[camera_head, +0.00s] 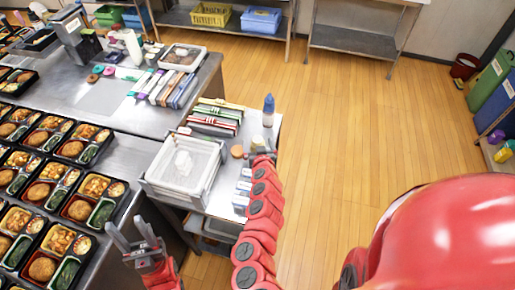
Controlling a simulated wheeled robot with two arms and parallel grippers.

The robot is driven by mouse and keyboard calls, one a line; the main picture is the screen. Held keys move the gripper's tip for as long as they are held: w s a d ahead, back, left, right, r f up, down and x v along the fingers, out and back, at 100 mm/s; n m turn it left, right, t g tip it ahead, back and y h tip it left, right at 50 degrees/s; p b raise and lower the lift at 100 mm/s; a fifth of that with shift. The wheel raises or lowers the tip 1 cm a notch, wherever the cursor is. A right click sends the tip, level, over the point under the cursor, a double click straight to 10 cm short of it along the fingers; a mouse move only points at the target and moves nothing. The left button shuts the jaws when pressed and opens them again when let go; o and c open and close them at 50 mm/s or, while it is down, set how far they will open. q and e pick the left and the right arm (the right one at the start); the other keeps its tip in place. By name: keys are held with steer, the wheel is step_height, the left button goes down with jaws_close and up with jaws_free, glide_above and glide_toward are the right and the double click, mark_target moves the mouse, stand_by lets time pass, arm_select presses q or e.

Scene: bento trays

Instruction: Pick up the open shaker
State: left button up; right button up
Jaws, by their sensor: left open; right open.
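A small pale container (257,142), which may be the open shaker, stands near the right end of the steel side table (228,207). Its opening is too small to make out. My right gripper (263,155) is open right at its near side, and its fingers partly hide it. I cannot tell whether they touch it. A bottle with a blue top (268,110) stands upright just behind. A round tan disc (237,151) lies to the left. My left gripper (128,224) is open and empty, low in front of the long counter's edge, well away from these.
A white tray (150,190) with pale contents sits left of the disc. Small blue and white boxes (243,188) line the table beside my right arm. Stacked packs (213,118) lie behind. Bento trays (75,150) fill the left counter. The wooden floor (350,110) is clear at right.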

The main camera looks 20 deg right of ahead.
steer(key=c, duration=1.5)
steer(key=shift+r, duration=0.1)
step_height(320, 180, up, 10)
steer(key=shift+f, duration=0.1)
